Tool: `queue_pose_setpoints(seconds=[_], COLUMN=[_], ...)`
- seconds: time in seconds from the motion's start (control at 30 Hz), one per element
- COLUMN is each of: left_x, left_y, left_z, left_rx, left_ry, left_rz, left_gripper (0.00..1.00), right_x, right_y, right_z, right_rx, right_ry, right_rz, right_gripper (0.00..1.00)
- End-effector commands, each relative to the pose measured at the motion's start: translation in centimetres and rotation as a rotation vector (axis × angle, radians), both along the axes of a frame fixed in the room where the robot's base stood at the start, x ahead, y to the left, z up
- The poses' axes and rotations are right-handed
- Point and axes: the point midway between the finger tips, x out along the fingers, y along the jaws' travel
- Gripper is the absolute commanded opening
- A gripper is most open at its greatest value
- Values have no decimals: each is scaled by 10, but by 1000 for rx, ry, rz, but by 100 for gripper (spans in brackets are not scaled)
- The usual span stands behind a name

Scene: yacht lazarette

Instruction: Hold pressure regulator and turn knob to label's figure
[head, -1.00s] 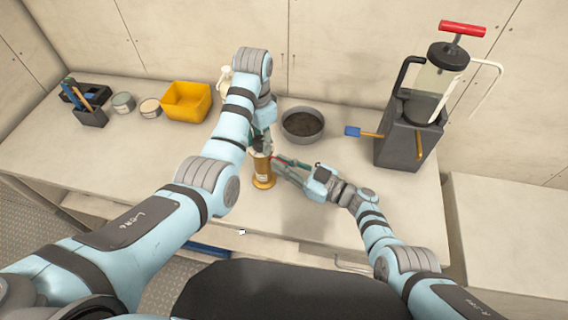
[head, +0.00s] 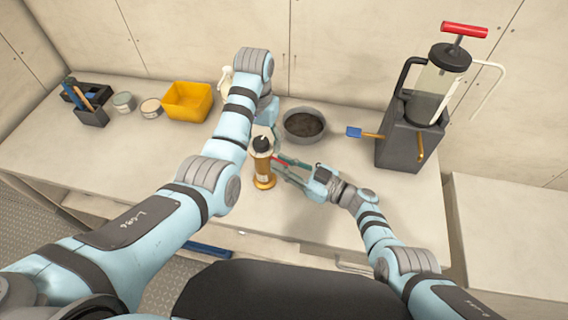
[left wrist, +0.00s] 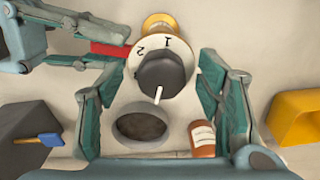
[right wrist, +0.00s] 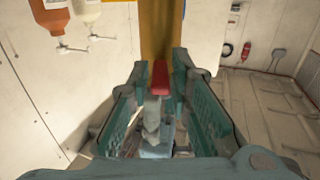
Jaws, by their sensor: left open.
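The pressure regulator (head: 264,168) stands upright near the counter's front, with a brass-coloured body and a pale label patch too small to read. Its black knob (left wrist: 163,75) sits on a white dial showing 1 and 2; the knob's white pointer points down in the left wrist view, away from those figures. My left gripper (left wrist: 160,65) is open, its fingers apart on both sides of the knob in that view. My right gripper (right wrist: 160,68) closes from the right on the regulator's side, its fingers either side of a red piece (right wrist: 160,78); the exact contact is partly hidden.
A grey bowl of dark material (head: 304,125) stands behind the regulator. A yellow bin (head: 188,102), tins (head: 150,108) and a tool caddy (head: 92,115) are at left. The front right counter is clear.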

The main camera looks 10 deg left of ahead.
Motion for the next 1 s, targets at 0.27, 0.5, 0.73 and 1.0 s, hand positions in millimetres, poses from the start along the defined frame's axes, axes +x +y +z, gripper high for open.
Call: queue_pose_setpoints(seconds=[0.27,0.5,0.73,1.0], left_x=[0,0,0,0], left_y=[0,1,1,0], left_z=[0,0,0,0], left_rx=[1,1,1,1], left_ry=[0,0,0,0], left_rz=[0,0,0,0], left_gripper=[60,60,60,60], right_x=[0,-5,-29,-46], right_y=[0,-15,-72,-111], right_z=[0,-2,-2,-1], right_rx=[-1,-2,-6,-2], right_ry=[0,0,0,1], right_rz=[-1,-4,-3,0], right_gripper=[36,36,36,36])
